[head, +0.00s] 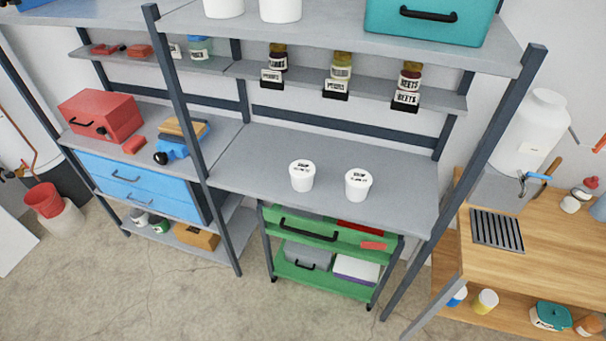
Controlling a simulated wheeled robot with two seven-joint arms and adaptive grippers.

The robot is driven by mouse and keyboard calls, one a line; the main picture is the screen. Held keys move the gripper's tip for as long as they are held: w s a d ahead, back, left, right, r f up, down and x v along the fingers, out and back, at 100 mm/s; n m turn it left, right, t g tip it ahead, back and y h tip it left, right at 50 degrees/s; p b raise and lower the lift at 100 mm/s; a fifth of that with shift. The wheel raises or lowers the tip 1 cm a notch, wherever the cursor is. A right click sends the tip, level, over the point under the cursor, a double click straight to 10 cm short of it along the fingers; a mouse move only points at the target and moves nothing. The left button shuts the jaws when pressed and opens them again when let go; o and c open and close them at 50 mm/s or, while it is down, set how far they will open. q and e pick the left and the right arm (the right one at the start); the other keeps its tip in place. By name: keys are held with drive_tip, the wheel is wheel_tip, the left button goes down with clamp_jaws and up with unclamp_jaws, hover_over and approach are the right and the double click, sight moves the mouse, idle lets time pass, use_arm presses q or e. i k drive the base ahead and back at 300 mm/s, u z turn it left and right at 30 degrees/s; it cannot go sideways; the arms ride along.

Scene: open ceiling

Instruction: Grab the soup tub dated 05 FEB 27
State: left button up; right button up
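Two white soup tubs stand upright on the middle grey shelf. The left soup tub (301,176) and the right soup tub (358,185) are side by side with a gap between them. Both lids carry dark print reading SOUP with a smaller line below. That smaller line is too small to read, so I cannot tell which tub is dated 05 FEB 27. Neither of my grippers shows in the head view.
The grey shelf (250,150) is otherwise clear around the tubs. Labelled jars (340,68) stand on a narrow shelf above. A dark upright post (480,165) stands at right. A green cart (325,245) is below, and a wooden bench (550,250) is at right.

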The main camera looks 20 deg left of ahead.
sight(302, 172)
drive_tip(key=u, duration=0.4)
drive_tip(key=k, duration=0.45)
drive_tip(key=u, duration=1.55)
drive_tip(key=i, duration=1.45)
drive_tip(key=z, duration=0.75)
